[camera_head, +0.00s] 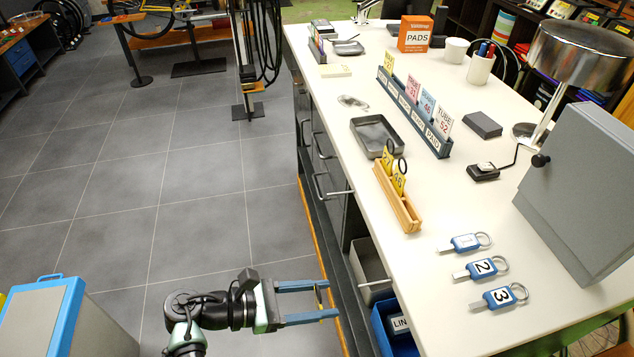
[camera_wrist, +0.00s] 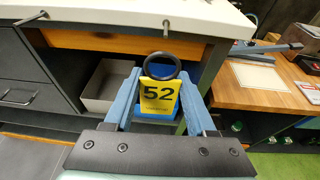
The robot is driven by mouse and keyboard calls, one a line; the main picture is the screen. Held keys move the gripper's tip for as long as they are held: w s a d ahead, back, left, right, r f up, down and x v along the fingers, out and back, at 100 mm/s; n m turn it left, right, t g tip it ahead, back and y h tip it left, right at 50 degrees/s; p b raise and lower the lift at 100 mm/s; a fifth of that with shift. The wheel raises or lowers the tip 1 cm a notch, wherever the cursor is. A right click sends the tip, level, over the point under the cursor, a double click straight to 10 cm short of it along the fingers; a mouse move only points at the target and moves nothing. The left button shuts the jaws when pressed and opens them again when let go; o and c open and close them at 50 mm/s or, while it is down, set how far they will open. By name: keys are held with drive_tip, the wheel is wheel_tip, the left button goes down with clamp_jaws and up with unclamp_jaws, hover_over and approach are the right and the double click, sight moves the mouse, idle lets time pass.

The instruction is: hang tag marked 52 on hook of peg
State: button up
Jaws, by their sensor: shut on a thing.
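My gripper (camera_head: 331,299) is shut on a yellow tag (camera_wrist: 158,98) marked 52, with a black ring at its top. The tag hangs upright between the blue fingers, facing the wrist camera; in the head view it is a thin edge-on sliver. The gripper is over the floor, just left of the workbench front. A thin metal rod (camera_head: 340,192) juts from the bench's front edge; the wrist view shows a short rod (camera_wrist: 166,27) under the bench edge. I cannot tell which of these, if any, is the peg, and no hook shows clearly.
The white bench top (camera_head: 440,200) holds a wooden rack (camera_head: 408,212) with yellow tags, several blue key tags, a grey tray (camera_head: 362,124) and a grey box (camera_head: 585,190). Below are an open grey bin (camera_wrist: 106,88) and a blue bin (camera_head: 383,325). The floor (camera_head: 150,180) to the left is open.

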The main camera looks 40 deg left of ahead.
drive_tip(key=n+y+p, duration=0.1)
drive_tip(key=p, duration=0.1)
drive_tip(key=n+t+y+p, duration=0.1)
drive_tip(key=y+p, duration=0.1)
drive_tip(key=n+t+y+p, duration=0.1)
drive_tip(key=n+p, duration=0.1)
drive_tip(key=shift+d+r, duration=0.15)
drive_tip(key=shift+r, duration=0.15)
drive_tip(key=shift+s+f+y, duration=0.15)
drive_tip(key=shift+f+y, duration=0.1)
drive_tip(key=shift+y, duration=0.25)
drive_tip(key=w+d+f+b, duration=0.1)
drive_tip(key=w+d+b, duration=0.1)
drive_tip(key=w+d, duration=0.4)
drive_tip(key=shift+x, duration=1.25)
drive_tip(key=shift+w+a+r, duration=0.1)
drive_tip(key=shift+w+a, duration=0.05)
drive_tip(key=o, duration=0.9)
